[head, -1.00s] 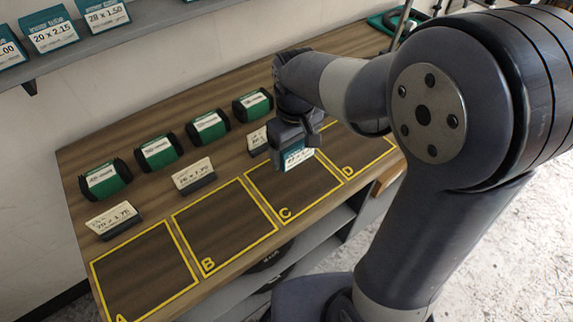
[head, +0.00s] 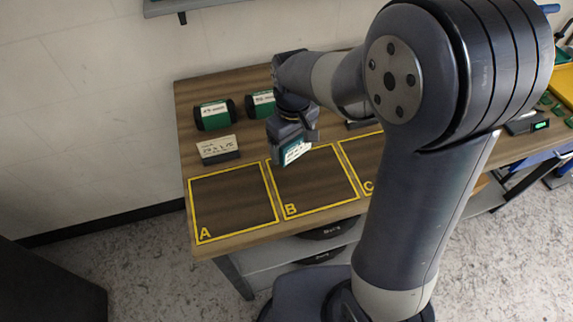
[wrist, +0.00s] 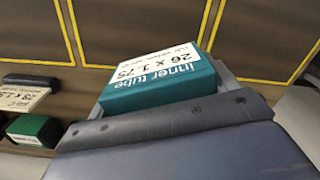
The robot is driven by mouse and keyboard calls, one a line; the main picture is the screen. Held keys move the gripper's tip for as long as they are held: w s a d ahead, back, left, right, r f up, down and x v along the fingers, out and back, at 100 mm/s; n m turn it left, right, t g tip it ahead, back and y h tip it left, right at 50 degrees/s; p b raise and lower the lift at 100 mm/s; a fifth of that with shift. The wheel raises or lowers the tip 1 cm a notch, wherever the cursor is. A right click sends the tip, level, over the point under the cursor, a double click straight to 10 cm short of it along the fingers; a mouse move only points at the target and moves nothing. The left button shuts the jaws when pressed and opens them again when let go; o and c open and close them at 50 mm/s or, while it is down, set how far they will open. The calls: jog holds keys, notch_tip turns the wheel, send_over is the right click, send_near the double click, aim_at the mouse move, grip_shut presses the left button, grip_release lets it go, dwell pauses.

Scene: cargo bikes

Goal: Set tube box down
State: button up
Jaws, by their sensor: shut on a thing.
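My gripper (head: 293,142) is shut on a teal tube box (head: 297,153) with a white label. In the wrist view the box (wrist: 160,93) reads "inner tube 26 x 1.75". In the head view the box appears over the back part of yellow-outlined square B (head: 312,190), seemingly above the tabletop; the exact gap is hard to tell. Square A (head: 230,215) is empty. Square C (head: 362,170) is partly hidden by my arm. A label card (head: 217,150) stands behind A; its print is too small to read surely. The card behind B is hidden.
Green-and-black rolls (head: 214,115) stand in a row along the back of the wooden table (head: 195,95). A wall shelf (head: 190,5) is above. Dark round items lie on the grey shelf (head: 265,260) below. The floor in front is clear.

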aim_at(292, 166)
jog(key=shift+f, duration=2.9)
jog(key=shift+f, duration=0.2)
jog(key=o, duration=1.1)
jog(key=shift+r, duration=0.1)
notch_tip(292, 166, up, 12)
jog(key=shift+r, duration=0.15)
